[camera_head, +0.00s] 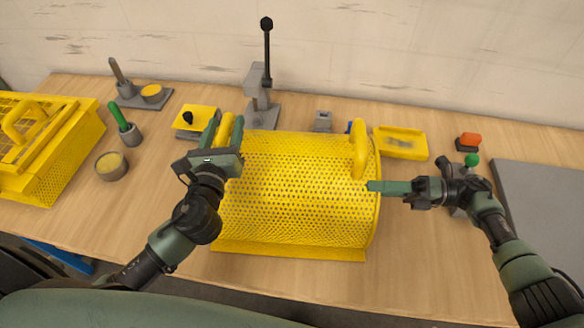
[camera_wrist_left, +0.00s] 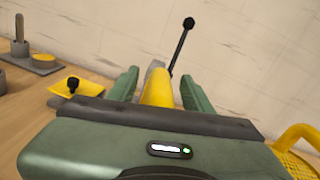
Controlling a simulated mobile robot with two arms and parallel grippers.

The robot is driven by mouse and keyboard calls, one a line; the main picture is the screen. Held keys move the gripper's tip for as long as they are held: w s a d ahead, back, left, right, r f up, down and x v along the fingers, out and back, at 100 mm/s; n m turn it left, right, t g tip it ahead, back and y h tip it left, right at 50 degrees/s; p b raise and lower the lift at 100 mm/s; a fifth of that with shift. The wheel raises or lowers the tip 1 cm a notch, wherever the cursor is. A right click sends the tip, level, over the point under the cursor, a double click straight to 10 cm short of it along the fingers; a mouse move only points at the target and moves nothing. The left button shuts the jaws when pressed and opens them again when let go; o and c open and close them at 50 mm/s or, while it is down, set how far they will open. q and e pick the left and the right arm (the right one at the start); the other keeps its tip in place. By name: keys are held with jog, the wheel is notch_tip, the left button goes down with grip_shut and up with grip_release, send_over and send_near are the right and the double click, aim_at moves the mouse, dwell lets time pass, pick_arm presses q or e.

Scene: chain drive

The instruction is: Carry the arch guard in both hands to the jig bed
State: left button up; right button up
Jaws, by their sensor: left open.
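The arch guard (camera_head: 295,195) is a yellow perforated half-cylinder lying on the middle of the bench, with a handle at each end. My left gripper (camera_head: 223,132) is open, its fingers on either side of the left handle (camera_head: 228,130); the left wrist view shows that handle (camera_wrist_left: 157,88) between the spread fingers. My right gripper (camera_head: 373,187) points left at the guard's right end, just below the right handle (camera_head: 359,150). Its fingers overlap in the head view, so their gap cannot be judged. A flat grey slab (camera_head: 545,205) at the right may be the jig bed.
A lever press (camera_head: 258,108) stands behind the guard. A yellow tray (camera_head: 400,143) and a red-orange button box (camera_head: 468,140) are at the back right. A yellow mesh box (camera_head: 45,150), tins and brush-like tools crowd the left. Bare bench lies in front.

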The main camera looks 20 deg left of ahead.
pick_arm(q)
jog(key=c, duration=0.5)
pick_arm(e)
jog(key=c, duration=0.5)
pick_arm(q)
grip_shut()
pick_arm(e)
grip_shut()
